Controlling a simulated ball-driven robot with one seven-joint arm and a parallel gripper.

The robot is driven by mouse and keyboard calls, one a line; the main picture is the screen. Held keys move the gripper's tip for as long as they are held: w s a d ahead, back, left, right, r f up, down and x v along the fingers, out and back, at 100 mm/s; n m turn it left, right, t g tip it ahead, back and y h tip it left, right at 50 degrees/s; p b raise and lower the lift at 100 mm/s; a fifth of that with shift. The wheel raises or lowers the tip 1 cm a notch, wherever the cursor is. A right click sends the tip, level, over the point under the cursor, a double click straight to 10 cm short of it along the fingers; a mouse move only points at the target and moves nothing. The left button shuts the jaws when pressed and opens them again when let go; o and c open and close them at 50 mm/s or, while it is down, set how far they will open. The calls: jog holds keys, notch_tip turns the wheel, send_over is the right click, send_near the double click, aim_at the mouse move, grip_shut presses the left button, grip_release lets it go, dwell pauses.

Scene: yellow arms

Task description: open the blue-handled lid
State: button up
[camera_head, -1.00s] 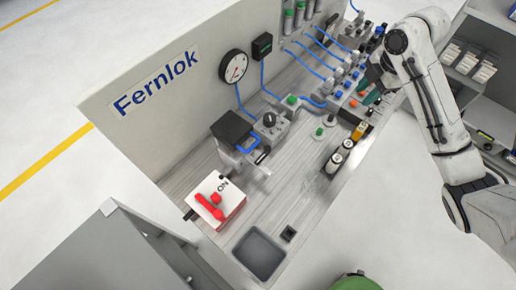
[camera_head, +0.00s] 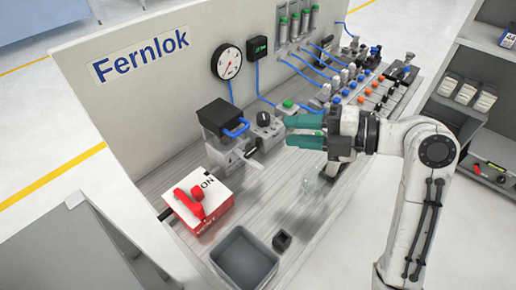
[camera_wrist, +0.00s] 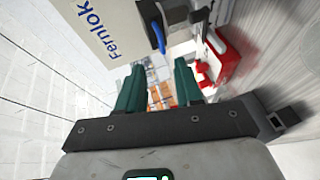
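The blue-handled lid (camera_head: 214,113) is a dark lid that lies closed on a grey box at the left part of the bench. Its blue handle (camera_head: 237,128) sticks out on the side toward my gripper. The lid also shows at the top of the wrist view (camera_wrist: 147,14), with the blue handle (camera_wrist: 157,38) below it. My gripper (camera_head: 288,131) has green fingers spread apart with nothing between them. It hangs over the bench to the right of the handle, apart from it. In the wrist view the two fingers (camera_wrist: 158,90) are also apart.
A white and red switch box (camera_head: 203,203) with a red lever stands in front of the lid. A grey bin (camera_head: 243,262) and a small black block (camera_head: 282,240) sit nearby. A knob unit (camera_head: 264,122) is just right of the handle. A gauge (camera_head: 227,61) hangs on the panel behind.

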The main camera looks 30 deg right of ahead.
aim_at(244, 131)
jog(key=p+x, duration=0.2)
jog(key=x, duration=0.8)
jog(key=shift+a+f, duration=0.15)
jog(key=shift+a, duration=0.25)
grip_shut()
dwell(1.1)
